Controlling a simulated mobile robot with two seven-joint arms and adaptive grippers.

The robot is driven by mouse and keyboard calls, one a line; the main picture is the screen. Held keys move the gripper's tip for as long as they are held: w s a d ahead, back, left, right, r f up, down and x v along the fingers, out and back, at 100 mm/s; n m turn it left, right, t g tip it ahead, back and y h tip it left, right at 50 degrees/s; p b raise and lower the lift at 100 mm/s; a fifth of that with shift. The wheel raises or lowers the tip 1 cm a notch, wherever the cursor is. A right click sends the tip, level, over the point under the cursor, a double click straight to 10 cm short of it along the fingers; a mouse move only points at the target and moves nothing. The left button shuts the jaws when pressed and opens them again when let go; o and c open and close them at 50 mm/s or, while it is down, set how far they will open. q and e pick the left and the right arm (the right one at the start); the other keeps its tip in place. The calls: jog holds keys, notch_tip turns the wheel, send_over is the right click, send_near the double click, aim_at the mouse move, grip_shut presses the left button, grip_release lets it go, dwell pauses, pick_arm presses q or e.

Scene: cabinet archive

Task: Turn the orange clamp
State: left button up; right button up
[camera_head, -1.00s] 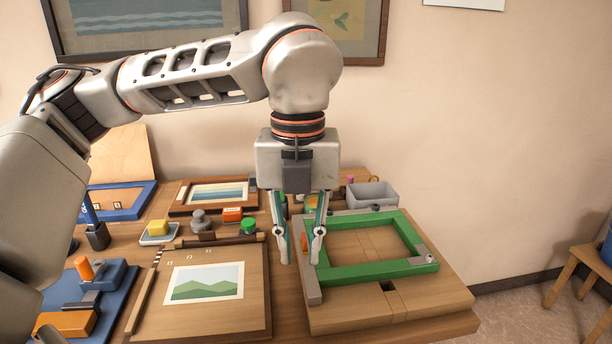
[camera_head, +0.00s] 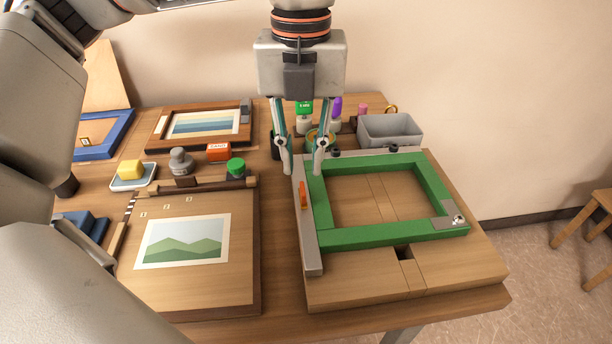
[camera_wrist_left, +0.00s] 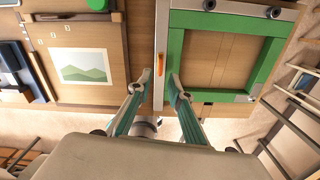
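The orange clamp (camera_head: 303,195) is a small lever on the grey bar (camera_head: 309,237) along the left side of the green frame (camera_head: 400,236). It lies roughly along the bar. My left gripper (camera_head: 302,168) points down with its two fingers apart and nothing between them. In the head view its tips show just above the clamp. In the left wrist view the clamp (camera_wrist_left: 160,62) shows uncovered, beyond the open fingertips (camera_wrist_left: 156,80) and not between them. I cannot tell the exact height of the tips above the bar. My right gripper is in neither view.
A board with a green landscape print (camera_head: 186,241) lies left of the clamp. A grey bin (camera_head: 390,130) and several small bottles stand behind the frame. A red-orange block (camera_head: 218,152) and a green-topped piece (camera_head: 236,167) sit left of the gripper. Floor shows at right.

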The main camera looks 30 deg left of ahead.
aim_at(303, 188)
pick_arm(q)
notch_tip(303, 188, down, 4)
jog(key=shift+w+f+b, duration=0.1)
jog(key=shift+f+b, duration=0.15)
jog(key=shift+b, duration=1)
jog(key=shift+r, duration=0.1)
jog(key=shift+f, duration=0.3)
grip_shut()
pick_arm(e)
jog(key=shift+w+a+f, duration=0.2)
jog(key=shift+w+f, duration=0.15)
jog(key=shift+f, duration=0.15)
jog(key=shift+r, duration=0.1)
